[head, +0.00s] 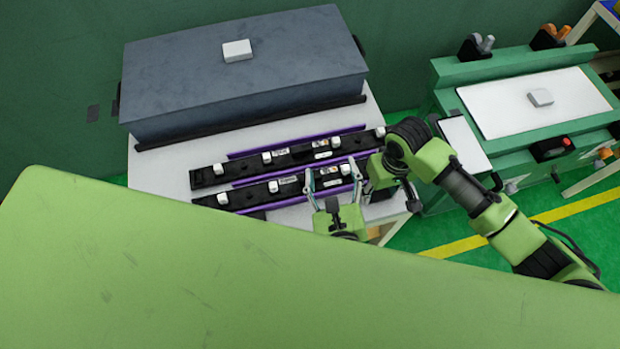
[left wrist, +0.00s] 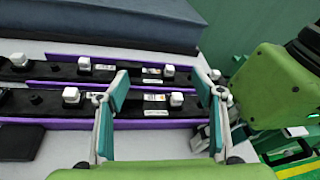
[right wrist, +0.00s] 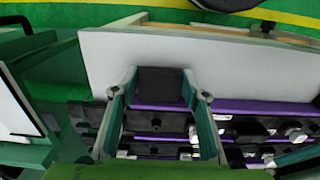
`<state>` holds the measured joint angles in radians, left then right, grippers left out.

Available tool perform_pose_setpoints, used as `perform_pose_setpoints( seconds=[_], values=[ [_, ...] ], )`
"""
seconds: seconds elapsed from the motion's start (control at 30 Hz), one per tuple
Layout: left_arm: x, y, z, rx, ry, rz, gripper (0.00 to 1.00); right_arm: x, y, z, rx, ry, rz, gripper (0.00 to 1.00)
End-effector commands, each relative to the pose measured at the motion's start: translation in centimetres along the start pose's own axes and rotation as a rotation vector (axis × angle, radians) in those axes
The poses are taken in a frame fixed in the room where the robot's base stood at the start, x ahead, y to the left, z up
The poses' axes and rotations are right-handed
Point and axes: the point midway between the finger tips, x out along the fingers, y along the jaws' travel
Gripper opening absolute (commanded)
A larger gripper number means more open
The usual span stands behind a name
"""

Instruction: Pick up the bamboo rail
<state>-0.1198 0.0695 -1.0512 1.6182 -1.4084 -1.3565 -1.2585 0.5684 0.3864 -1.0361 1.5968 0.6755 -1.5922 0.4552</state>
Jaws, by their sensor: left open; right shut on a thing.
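Two long black rails with white clips and purple backing strips lie parallel on the white table: a front rail (head: 285,187) and a back rail (head: 240,164). I cannot tell bamboo on either. The front rail also shows in the left wrist view (left wrist: 35,103). My left gripper (head: 333,185) is open, its fingers over the right part of the front rail. My right gripper (head: 372,180) is at that rail's right end. In the right wrist view its fingers close on a black block (right wrist: 160,85) beside the purple strip; whether the block joins the rail is unclear.
A large grey box (head: 200,85) with a white block (head: 237,50) on it stands behind the rails. A green workbench (head: 445,75) is at the right. A dark pad (left wrist: 20,142) lies on the table's front left. My own green body hides the lower foreground.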

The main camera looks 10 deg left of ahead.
Motion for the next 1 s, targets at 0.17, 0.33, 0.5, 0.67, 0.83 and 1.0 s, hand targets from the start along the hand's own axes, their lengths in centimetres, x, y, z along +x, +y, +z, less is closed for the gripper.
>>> perform_pose_setpoints(
  seconds=[0.17, 0.33, 0.5, 0.67, 0.83, 1.0],
  values=[
    [-4.9, 2.5, -3.0, 0.166, 0.093, 0.144, 0.61, 0.0, 0.0, 0.0, 0.000, 0.000, 0.001, 0.15],
    [-6.0, 3.3, -3.8, 0.232, 0.124, 0.185, 0.61, 0.0, 0.0, 0.0, -0.001, 0.001, 0.001, 0.15],
    [-3.3, 3.9, -4.0, 0.239, 0.122, 0.187, 0.61, -0.1, 0.0, 0.0, -0.001, 0.001, 0.001, 0.15],
    [-0.9, 4.4, -4.3, 0.238, 0.124, 0.186, 0.61, -0.1, 0.0, 0.0, -0.001, 0.001, 0.000, 0.15],
    [0.1, 4.6, -4.5, 0.236, 0.125, 0.185, 0.61, 0.0, 0.0, 0.0, 0.000, 0.001, 0.000, 0.15],
    [1.6, 5.3, -4.5, 0.237, 0.123, 0.187, 0.61, 0.0, 0.0, 0.0, 0.000, 0.001, 0.000, 0.15]
  ],
)
